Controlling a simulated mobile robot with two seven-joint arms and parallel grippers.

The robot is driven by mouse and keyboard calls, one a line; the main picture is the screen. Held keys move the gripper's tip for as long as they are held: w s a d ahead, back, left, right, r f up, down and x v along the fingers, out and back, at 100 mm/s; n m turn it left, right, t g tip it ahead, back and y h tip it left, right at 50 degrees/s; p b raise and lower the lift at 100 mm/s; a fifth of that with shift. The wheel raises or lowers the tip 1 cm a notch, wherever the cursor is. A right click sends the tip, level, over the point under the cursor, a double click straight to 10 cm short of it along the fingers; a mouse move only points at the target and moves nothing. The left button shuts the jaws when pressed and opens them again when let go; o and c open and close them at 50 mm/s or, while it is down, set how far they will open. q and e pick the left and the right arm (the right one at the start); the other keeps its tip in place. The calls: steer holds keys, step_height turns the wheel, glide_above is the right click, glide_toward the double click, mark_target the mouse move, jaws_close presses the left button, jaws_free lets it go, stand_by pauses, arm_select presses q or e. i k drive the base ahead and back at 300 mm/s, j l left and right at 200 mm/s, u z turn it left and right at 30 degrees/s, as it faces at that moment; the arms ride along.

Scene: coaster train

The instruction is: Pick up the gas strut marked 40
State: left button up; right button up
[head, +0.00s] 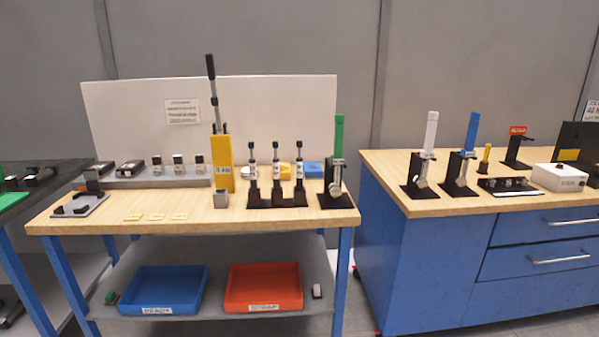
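Three black gas struts with white labels stand upright in a black rack on the wooden bench: a left one (253,171), a middle one (276,171) and a right one (299,171). Their labels are too small to read, so I cannot tell which is marked 40. The black rack (277,204) sits near the bench's front edge, right of the middle. Neither of my grippers is in view.
A yellow post (222,160) with a tall black rod stands left of the rack. A black stand with a green part (339,135) stands right of it. A blue cabinet (410,260) stands to the right beyond a gap.

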mark_target(275, 161)
steer(key=i+l+z, duration=0.1)
steer(key=i+z, duration=0.15)
steer(key=i, duration=0.6)
